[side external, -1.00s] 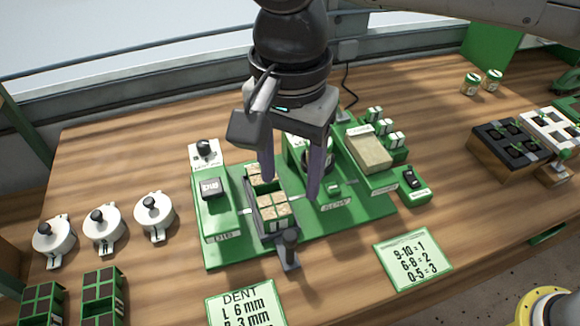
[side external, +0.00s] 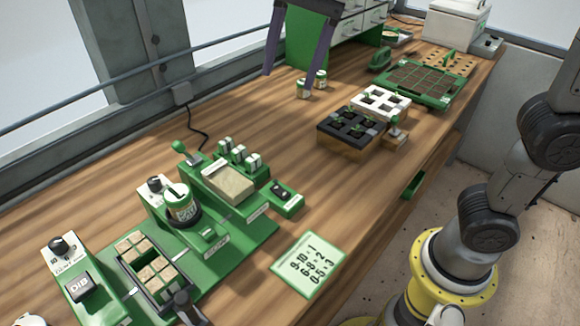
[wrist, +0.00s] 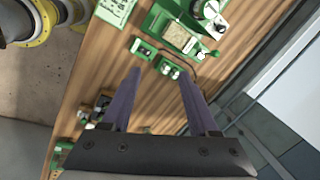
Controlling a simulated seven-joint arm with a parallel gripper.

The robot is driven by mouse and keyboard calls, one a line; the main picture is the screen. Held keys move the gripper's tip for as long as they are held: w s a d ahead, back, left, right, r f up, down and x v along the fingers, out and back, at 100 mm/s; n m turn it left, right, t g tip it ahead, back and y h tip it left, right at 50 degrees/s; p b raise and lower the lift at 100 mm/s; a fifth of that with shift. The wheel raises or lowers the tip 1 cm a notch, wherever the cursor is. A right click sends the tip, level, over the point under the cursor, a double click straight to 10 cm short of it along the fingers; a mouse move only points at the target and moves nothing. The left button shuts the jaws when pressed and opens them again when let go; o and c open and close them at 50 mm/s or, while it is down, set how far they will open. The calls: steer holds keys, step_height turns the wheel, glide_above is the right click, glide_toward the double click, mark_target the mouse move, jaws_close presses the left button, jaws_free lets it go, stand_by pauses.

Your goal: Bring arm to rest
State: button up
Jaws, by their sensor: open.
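My gripper (side external: 288,76) is at the top of the side external view, raised over the back of the wooden bench. Its two purple fingers are spread apart with nothing between them. In the wrist view my gripper (wrist: 159,72) also shows apart and empty, with bench and green equipment below. The green seeder station (side external: 225,238) stands at the lower left of the side external view. Its small tray (side external: 133,268) holds several brown soil blocks. A green-and-white seed can (side external: 183,205) stands upright on the station behind the tray.
A black cell tray (side external: 350,130) and a white one (side external: 384,100) sit mid-bench. Two small jars (side external: 302,90) (side external: 320,78) stand near my fingers. A number card (side external: 308,265) lies at the front. The bench between station and trays is clear.

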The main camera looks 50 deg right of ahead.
steer(key=s+d+f+n+t, duration=0.25)
steer(key=s+d+f, duration=0.25)
steer(key=s+d, duration=0.6)
steer(key=s+d+f+n, duration=0.1)
steer(key=f+n, duration=0.3)
steer(key=n, duration=0.1)
steer(key=s+d+f+n+h, duration=0.1)
steer(key=s+f+n, duration=0.1)
steer(key=f+n, duration=0.2)
steer(key=shift+s+d+f+n, duration=0.3)
steer(key=shift+d+f+n, duration=0.1)
steer(key=shift+f, duration=0.4)
